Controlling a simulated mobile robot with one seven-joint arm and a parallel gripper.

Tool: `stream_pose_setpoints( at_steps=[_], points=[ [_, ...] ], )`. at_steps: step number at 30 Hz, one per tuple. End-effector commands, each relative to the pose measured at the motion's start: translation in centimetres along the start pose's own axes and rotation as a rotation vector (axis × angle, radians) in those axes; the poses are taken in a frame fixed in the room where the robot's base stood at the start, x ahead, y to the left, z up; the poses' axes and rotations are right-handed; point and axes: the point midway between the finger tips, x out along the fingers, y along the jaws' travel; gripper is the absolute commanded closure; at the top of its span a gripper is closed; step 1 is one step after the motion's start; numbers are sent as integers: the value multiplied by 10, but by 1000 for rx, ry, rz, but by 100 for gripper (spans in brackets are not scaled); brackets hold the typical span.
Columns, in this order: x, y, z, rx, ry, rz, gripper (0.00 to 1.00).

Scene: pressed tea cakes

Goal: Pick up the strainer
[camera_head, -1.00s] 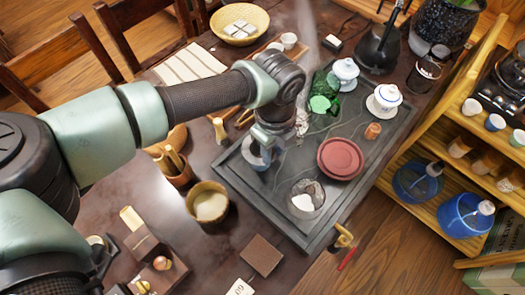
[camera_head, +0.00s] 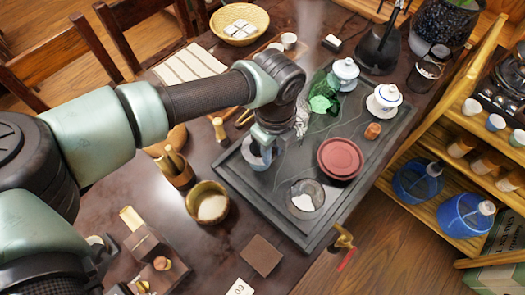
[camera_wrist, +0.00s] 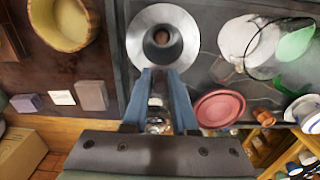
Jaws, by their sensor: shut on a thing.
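The strainer (camera_wrist: 137,37) is a silver, funnel-shaped piece with a wide rim and a darker centre. My gripper (camera_wrist: 161,72) is shut on its near edge in the wrist view. In the head view, my gripper (camera_head: 262,147) points down over the left part of the dark tea tray (camera_head: 285,222). There the strainer (camera_head: 256,160) shows only partly as a pale, bluish shape below the fingers. I cannot tell how far it is above the tray.
A clear dish (camera_head: 307,204) and a red round plate (camera_head: 340,158) sit on the tray, right of my gripper. A wooden bowl (camera_head: 208,212) stands left of the tray.

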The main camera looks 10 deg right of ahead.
Motion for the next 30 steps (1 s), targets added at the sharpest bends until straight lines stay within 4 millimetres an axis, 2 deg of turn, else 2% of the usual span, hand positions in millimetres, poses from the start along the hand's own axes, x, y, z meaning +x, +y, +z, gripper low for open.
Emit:
stream_pose_setpoints(
  at_steps=[15, 17, 24, 30],
  points=[
    [-5, 0, 1, 0, -1, -1, 100],
    [-12, 0, 1, 0, -1, -2, 100],
    [-60, 0, 1, 0, -4, -2, 100],
    [-93, 0, 1, -1, -2, -1, 100]
  ],
)
